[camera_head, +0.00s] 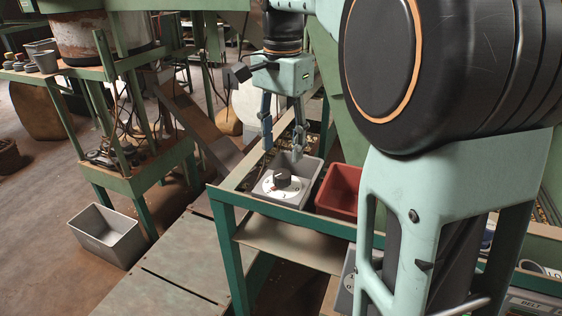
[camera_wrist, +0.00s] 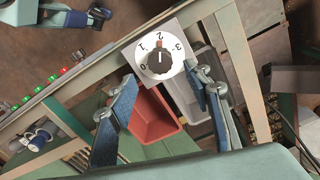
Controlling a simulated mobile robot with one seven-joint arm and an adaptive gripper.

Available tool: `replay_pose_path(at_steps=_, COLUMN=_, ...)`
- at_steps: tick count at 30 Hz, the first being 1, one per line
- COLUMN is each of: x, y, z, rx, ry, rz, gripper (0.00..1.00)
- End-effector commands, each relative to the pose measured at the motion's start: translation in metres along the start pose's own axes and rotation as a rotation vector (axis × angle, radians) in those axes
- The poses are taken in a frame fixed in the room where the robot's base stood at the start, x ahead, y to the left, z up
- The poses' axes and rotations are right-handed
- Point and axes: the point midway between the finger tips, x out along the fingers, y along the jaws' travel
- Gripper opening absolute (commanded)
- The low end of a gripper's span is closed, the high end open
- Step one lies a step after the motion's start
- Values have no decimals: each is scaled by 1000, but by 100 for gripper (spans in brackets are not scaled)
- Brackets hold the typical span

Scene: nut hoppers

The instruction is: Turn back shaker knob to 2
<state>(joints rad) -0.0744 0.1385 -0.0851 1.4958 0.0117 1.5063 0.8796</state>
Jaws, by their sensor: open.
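The dark shaker knob (camera_head: 282,178) sits at the centre of a round white dial (camera_head: 268,188) by the near end of the green bench frame. In the wrist view the knob (camera_wrist: 160,64) shows a white line and a brownish mark at its upper side, towards the top of the dial.
A grey bin (camera_head: 313,166) and a red bin (camera_head: 340,184) stand beside the dial. Another grey bin (camera_head: 122,240) is on the floor at the left. A green bench rail runs along the near side. The space between my fingers and the knob looks clear.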

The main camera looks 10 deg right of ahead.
Motion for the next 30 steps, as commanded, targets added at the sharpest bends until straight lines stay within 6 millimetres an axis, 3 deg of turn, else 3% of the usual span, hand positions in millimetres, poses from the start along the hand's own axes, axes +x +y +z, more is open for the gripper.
replay_pose_path(at_steps=6, x=-35, y=-1, z=-1, rx=0, ry=0, rz=-1, gripper=45)
replay_pose_path(at_steps=12, x=-48, y=0, z=0, rx=0, ry=-2, rz=2, gripper=45)
replay_pose_path(at_steps=24, x=-48, y=-2, z=0, rx=-9, ry=6, rz=-8, gripper=45)
replay_pose_path(at_steps=26, x=-45, y=-9, z=-2, rx=-28, ry=25, rz=-31, gripper=45)
replay_pose_path(at_steps=30, x=-36, y=-41, z=-14, rx=-126, ry=127, rz=-150, gripper=45)
